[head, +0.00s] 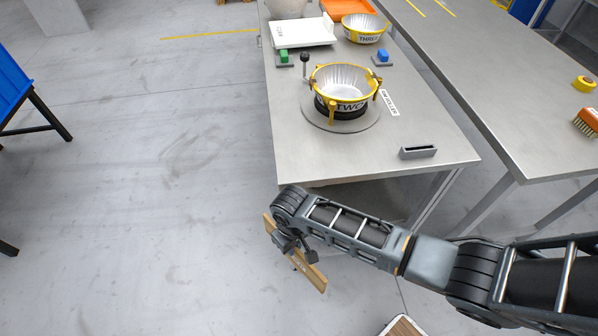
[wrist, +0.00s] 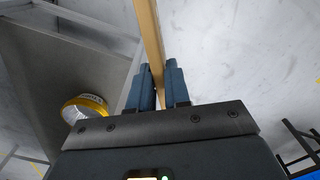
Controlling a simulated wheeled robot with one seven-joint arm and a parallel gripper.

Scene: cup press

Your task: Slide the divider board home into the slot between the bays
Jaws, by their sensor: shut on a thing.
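The divider board is a thin tan wooden board (head: 315,277). My gripper (head: 296,246) is shut on it near its middle, over the floor in front of the table's near edge. The board is tilted in the head view. In the wrist view the board (wrist: 149,32) shows edge-on between the two fingers of my gripper (wrist: 161,88). A small grey block with a dark slot (head: 418,153) sits at the table's near right corner, apart from the board. I cannot tell whether this is the slot between the bays; no bays are clearly visible.
On the steel table (head: 300,150), a yellow-rimmed cup marked TWO (head: 345,82) sits in a round fixture. Behind are a white tray (head: 302,33), a cup marked THREE (head: 364,29), and green and blue buttons. A second table (head: 480,100) stands right.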

